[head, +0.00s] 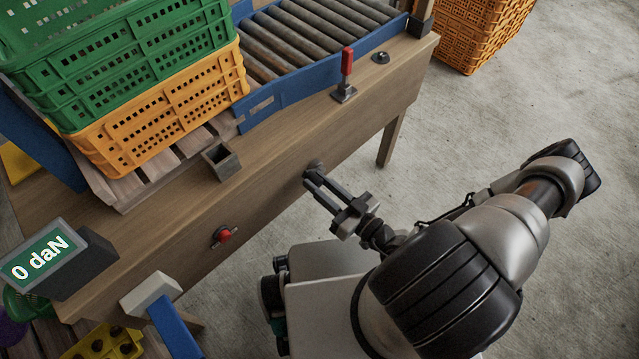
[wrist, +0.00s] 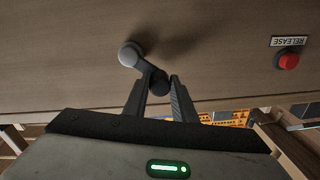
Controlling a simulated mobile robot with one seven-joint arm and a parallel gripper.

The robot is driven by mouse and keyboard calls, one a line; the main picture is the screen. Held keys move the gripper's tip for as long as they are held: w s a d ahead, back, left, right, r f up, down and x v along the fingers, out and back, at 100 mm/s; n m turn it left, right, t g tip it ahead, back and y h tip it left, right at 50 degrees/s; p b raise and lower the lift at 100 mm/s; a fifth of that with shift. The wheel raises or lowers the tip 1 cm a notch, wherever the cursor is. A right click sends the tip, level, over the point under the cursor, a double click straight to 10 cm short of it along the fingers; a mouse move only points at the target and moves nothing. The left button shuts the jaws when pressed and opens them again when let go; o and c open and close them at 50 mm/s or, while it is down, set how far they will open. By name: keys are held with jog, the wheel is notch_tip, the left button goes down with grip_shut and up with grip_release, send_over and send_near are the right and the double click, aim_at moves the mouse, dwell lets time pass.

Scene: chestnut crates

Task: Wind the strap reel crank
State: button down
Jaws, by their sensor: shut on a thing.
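The strap reel crank (head: 316,166) is on the front face of the wooden bench. In the wrist view its round light-grey hub (wrist: 131,54) is at upper left, and a short dark arm runs down and right from it to the handle. My gripper (head: 313,183) reaches the bench front from the right. In the wrist view my gripper (wrist: 159,88) has its two fingers on either side of the dark crank handle (wrist: 160,77), shut on it. The fingers hide part of the handle. The strap itself cannot be made out.
A display (head: 40,258) reads "0 daN". A red release button (head: 221,237) is left of the crank. Green crates (head: 150,60) sit on an orange crate (head: 165,115) on the bench. A roller conveyor (head: 310,40) and red-handled lever (head: 346,70) are behind.

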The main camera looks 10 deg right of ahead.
jog(key=c, duration=1.5)
grip_release()
jog(key=shift+o, duration=0.2)
jog(key=shift+s+d, duration=0.1)
jog(key=p+v, duration=0.1)
jog(key=v, duration=1.6)
jog(key=shift+d+p, duration=0.15)
jog(key=shift+p, duration=0.25)
